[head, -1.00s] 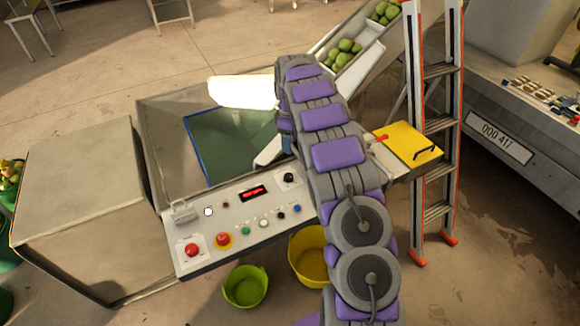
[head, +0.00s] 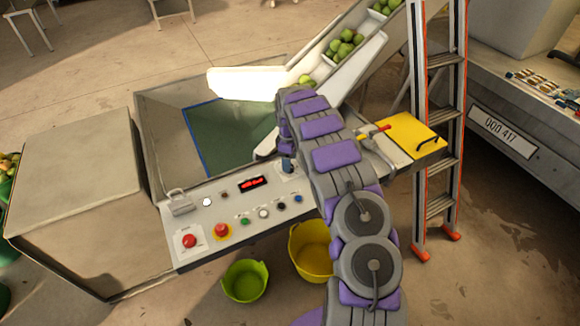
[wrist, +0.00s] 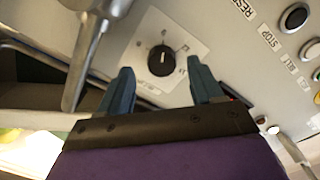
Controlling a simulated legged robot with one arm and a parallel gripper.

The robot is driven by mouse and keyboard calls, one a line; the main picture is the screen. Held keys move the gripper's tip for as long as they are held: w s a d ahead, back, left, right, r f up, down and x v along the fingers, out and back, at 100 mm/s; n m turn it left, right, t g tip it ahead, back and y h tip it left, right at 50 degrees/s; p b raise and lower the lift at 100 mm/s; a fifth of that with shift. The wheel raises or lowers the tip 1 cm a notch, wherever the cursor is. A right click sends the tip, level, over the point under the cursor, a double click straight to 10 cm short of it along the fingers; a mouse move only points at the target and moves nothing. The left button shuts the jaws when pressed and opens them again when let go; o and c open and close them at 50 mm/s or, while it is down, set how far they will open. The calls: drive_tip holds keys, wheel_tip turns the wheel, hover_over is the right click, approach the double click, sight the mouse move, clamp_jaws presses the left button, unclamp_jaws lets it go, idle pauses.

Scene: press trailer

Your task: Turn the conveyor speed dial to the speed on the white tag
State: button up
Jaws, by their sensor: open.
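The black speed dial (wrist: 162,60) shows in the wrist view on a pale square plate with small marks around it. Its white pointer line points roughly up in that view. My gripper (wrist: 160,76) is open, with one finger to each side of the dial's near side, apart from it. In the head view my gripper (head: 287,164) is over the panel's upper right and hides the dial. The control panel (head: 220,240) has a red-lit display (head: 250,184), too small to read surely. I cannot pick out a white tag with a speed on it.
Several buttons, including a red emergency stop (head: 222,231), line the panel. A metal bar (wrist: 85,65) stands left of the dial in the wrist view. The conveyor (head: 345,65) carries green fruit. A yellow lid (head: 408,135) and ladder (head: 441,130) are at right.

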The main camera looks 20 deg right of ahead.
drive_tip(key=shift+a+f, duration=0.2)
drive_tip(key=shift+f, duration=0.45)
drive_tip(key=shift+a+f, duration=0.15)
drive_tip(key=shift+f, duration=0.45)
drive_tip(key=shift+d, duration=0.15)
drive_tip(key=shift+d, duration=0.15)
drive_tip(key=shift+c, duration=0.3)
drive_tip(key=shift+d, duration=0.1)
drive_tip(key=shift+c, duration=0.6)
drive_tip(key=shift+a, duration=0.2)
drive_tip(key=c, duration=0.9)
